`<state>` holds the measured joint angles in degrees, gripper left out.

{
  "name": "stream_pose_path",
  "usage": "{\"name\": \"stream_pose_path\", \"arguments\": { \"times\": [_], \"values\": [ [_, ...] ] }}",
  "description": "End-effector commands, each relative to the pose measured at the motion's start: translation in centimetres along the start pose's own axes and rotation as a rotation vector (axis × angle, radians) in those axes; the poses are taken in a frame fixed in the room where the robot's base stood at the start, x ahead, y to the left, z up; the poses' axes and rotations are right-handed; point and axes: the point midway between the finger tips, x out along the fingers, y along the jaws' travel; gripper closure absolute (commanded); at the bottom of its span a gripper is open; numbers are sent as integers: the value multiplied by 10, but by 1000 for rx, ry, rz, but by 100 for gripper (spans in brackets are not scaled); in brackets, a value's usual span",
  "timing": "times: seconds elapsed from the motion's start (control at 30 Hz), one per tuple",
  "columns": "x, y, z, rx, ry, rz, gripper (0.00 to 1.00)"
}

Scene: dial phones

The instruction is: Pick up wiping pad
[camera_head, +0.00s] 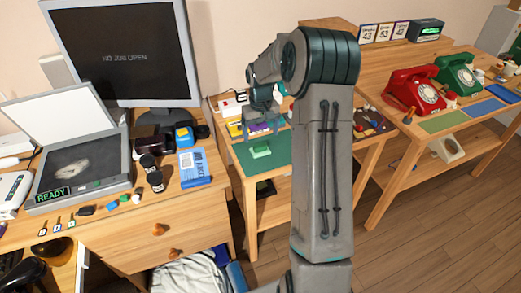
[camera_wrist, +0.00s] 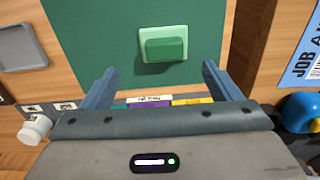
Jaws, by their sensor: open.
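The wiping pad (camera_wrist: 163,44), a green block with a paler green edge, lies on a dark green mat (camera_wrist: 100,50) in the wrist view. It also shows in the head view (camera_head: 261,148), on the mat in front of my gripper (camera_head: 262,127). In the wrist view my gripper (camera_wrist: 158,85) is open, with its two blue-grey fingers spread wide and nothing between them. The pad lies beyond the fingertips, roughly centred between them and apart from them. The height of the fingers above the mat is hard to tell.
A grey tray (camera_wrist: 22,53) lies left of the mat in the wrist view. A blue job box (camera_head: 194,168) and a monitor (camera_head: 122,55) stand on the left desk. Red (camera_head: 413,90) and green (camera_head: 457,75) phones stand at the right. The mat around the pad is clear.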

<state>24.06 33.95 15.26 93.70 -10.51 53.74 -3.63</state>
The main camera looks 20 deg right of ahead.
Motion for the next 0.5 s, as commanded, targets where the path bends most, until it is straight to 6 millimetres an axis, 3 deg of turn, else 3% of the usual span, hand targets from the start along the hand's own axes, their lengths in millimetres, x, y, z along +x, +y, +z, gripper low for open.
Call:
{"name": "stream_pose_path", "arguments": {
  "times": [0.33,0.5],
  "values": [
    [43,-7,10,-1,-4,-1,16],
    [53,-7,10,0,-1,-1,16]
  ]
}}
